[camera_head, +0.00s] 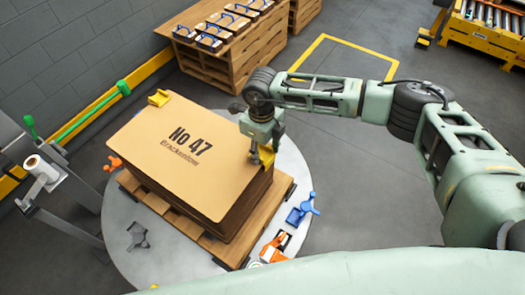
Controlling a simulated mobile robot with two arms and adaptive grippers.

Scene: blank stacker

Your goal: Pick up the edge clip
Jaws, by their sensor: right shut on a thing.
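A yellow edge clip (266,156) is at the right corner of the stack of brown cardboard blanks (155,160). My right gripper (262,143) is over that corner, pointing down and shut on this clip. The clip still appears to be at the edge of the stack; whether it touches the cardboard I cannot tell. A second yellow edge clip (159,98) sits at the far corner of the stack. The top blank is printed "No 47". My left gripper is not in view.
The stack rests on a wooden pallet (279,187) on a round grey turntable (180,262). A blue tool (300,210), an orange item (275,247) and an orange clamp (114,162) lie around it. A film roll stand (45,175) is at left.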

